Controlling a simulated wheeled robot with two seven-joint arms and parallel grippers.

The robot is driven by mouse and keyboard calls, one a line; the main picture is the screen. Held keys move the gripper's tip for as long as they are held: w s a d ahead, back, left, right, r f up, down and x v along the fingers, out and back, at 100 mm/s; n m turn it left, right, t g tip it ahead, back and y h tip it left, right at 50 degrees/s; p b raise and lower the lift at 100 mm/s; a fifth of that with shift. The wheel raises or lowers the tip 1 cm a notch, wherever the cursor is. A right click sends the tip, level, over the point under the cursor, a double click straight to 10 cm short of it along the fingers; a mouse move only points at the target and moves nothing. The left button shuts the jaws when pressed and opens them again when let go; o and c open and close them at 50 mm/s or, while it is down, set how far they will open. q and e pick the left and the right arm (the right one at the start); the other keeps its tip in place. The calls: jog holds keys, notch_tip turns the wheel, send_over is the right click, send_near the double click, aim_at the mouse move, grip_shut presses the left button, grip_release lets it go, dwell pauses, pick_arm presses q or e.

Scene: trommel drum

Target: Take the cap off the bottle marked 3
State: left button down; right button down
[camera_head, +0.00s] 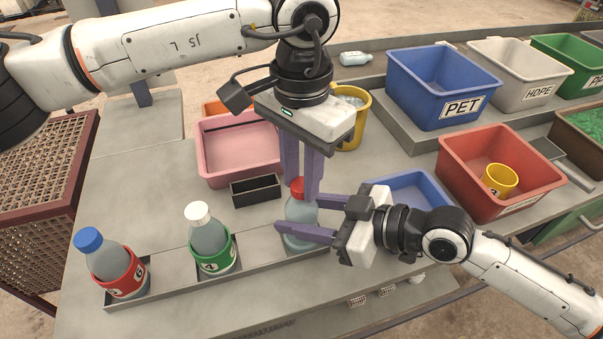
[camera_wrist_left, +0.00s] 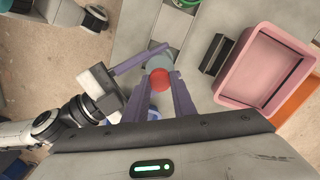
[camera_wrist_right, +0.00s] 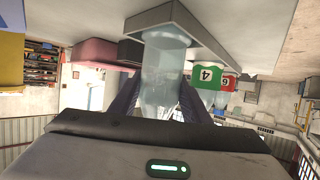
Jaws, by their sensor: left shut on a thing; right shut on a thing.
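A clear bottle (camera_head: 300,232) with a red cap (camera_head: 297,184) stands upright at the right end of the grey tray (camera_head: 182,283). I see no number on it; its body is bare in the right wrist view (camera_wrist_right: 163,75). My right gripper (camera_head: 300,214) is shut on the bottle's body from the right. My left gripper (camera_head: 301,188) points down from above and is shut on the red cap, which also shows between its fingers in the left wrist view (camera_wrist_left: 159,79). The cap is at the bottle's mouth; I cannot tell whether it is loose.
A green-sleeved bottle marked 4 (camera_head: 210,243) and a red-sleeved bottle with a blue cap (camera_head: 115,265) stand left in the tray. A black box (camera_head: 256,190) and pink bin (camera_head: 212,172) lie behind. A yellow sleeve (camera_head: 501,177) is in the red bin (camera_head: 462,185).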

pick_arm(q)
jog(key=n, duration=1.4)
jog(key=shift+n, duration=0.4)
jog(key=n, duration=1.2)
jog(key=shift+n, duration=0.4)
jog(key=n, duration=0.6)
jog(key=shift+r+n, duration=0.1)
jog(key=shift+n, duration=0.2)
jog(key=n, duration=1.2)
jog(key=shift+n, duration=0.4)
jog(key=n, duration=0.5)
jog(key=shift+n, duration=0.4)
jog(key=shift+r, duration=0.15)
jog(key=shift+r, duration=1)
